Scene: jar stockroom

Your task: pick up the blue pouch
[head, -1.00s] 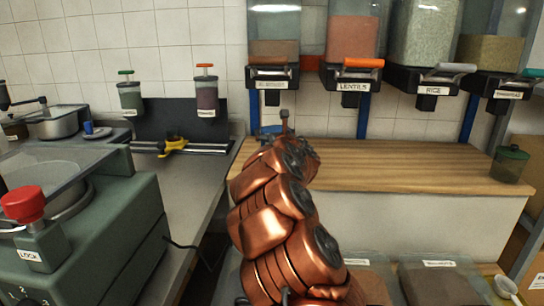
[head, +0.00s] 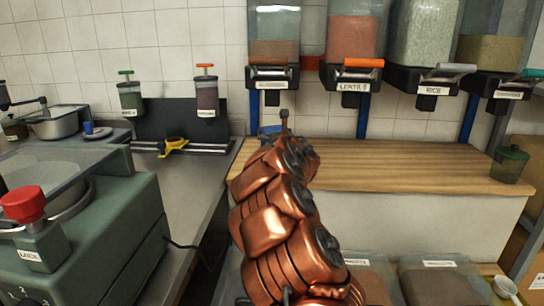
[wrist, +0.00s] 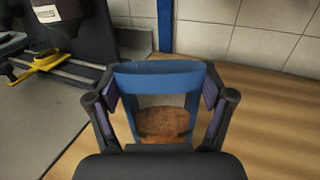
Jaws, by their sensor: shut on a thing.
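The blue pouch (wrist: 160,77) is between the two fingers of my gripper (wrist: 160,105) in the wrist view. It has a blue top band and frame and a clear window with brown contents. The purple-lined finger pads press at its left and right sides. The pouch is upright over the wooden counter; I cannot tell whether its base touches the wood. In the head view, only a bit of the blue pouch (head: 270,130) shows behind my copper arm, which hides most of my gripper.
Dispensers, including lentils (head: 354,45) and rice (head: 428,45), hang above. A yellow-handled tool (head: 174,146) lies on a rail to the left. A green machine (head: 100,225) stands at front left.

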